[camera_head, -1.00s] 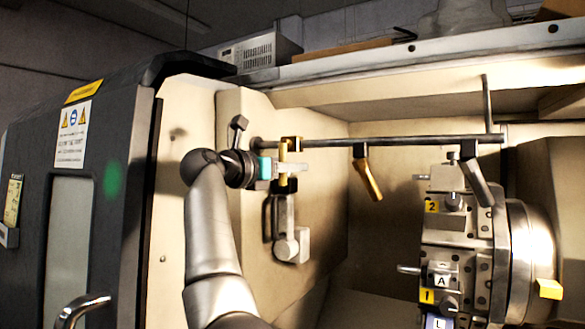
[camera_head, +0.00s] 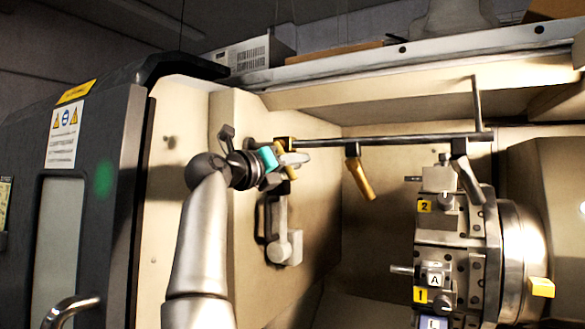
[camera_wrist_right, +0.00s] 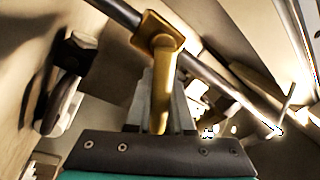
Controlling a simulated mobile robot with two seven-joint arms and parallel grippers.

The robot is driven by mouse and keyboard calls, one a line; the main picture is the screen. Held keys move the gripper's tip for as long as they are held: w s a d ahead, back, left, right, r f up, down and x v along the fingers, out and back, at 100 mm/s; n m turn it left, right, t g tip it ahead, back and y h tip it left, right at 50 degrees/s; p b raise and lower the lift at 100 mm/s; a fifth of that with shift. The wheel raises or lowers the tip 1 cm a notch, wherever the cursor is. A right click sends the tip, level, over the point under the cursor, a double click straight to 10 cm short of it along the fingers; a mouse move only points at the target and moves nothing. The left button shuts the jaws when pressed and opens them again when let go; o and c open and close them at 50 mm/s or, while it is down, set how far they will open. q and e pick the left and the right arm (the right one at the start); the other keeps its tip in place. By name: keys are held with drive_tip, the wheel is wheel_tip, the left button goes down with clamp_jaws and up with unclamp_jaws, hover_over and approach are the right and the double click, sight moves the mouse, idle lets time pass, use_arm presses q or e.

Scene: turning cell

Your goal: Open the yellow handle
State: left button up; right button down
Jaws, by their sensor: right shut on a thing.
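A yellow handle (camera_wrist_right: 161,85) hangs from a horizontal rod at the left side of the machine's inside. My right gripper (camera_head: 290,162) is shut on it. In the right wrist view the fingers (camera_wrist_right: 178,112) lie around the handle's lower bar, and its collar sits on the rod above. In the head view the gripper is tilted and hides part of this handle. A second yellow handle (camera_head: 359,178) hangs farther right on the same rod, apart from the gripper. My left gripper is not in view.
The rod (camera_head: 400,140) runs right to a grey lever (camera_head: 467,178) near the tool turret (camera_head: 450,240). A grey bracket (camera_head: 282,225) is on the wall below the gripper. The dark machine door (camera_head: 105,170) stands at the left.

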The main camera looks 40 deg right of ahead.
drive_tip(key=shift+s+r+n, duration=0.15)
drive_tip(key=shift+n, duration=0.25)
drive_tip(key=c, duration=0.8)
unclamp_jaws()
drive_tip(key=shift+b+v, duration=2.5)
drive_tip(key=shift+v, duration=5.1)
